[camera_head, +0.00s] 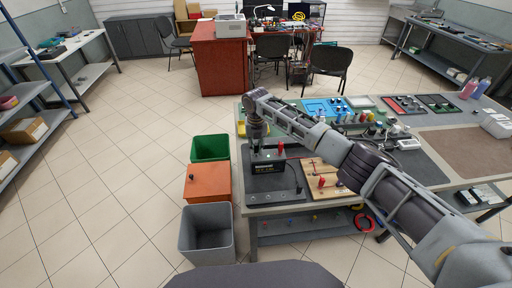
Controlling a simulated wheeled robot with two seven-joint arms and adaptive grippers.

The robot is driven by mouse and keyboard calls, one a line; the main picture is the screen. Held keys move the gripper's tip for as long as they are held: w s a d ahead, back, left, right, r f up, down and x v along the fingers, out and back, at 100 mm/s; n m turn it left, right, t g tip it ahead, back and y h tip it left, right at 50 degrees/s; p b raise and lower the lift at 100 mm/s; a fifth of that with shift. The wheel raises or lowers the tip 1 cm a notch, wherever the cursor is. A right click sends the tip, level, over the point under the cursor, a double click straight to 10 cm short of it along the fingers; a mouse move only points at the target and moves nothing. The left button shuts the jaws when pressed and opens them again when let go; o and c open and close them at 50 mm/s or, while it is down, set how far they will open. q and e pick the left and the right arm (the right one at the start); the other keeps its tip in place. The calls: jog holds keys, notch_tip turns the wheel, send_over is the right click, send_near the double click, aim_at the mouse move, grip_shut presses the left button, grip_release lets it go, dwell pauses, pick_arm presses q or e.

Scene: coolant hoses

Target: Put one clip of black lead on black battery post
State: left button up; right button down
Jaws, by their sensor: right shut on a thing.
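A black battery (268,168) with a light label stands on the dark mat at the near left of the workbench. A red post or cap (281,147) sticks up at its right side. My right gripper (257,141) points down over the battery's left side, where the black post is hidden or too dark to make out. It is shut on a small dark thing, which looks like the black clip; its outline merges with the fingers. I cannot tell whether the clip touches the post. The black lead's run is not clear. My left gripper is out of view.
A wooden board (331,193) with red and dark upright pieces lies right of the battery. My right arm crosses the bench. Green (210,148), orange (207,180) and grey (208,209) bins stand on the floor to the left. Several small parts and trays fill the bench's back.

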jog(key=shift+f, duration=0.45)
dwell(1.2)
jog(key=c, duration=1.3)
grip_release()
jog(key=o, duration=0.3)
jog(key=shift+r, duration=0.1)
jog(key=shift+r+p, duration=3.6)
jog(key=shift+r, duration=0.85)
jog(key=shift+f, duration=0.1)
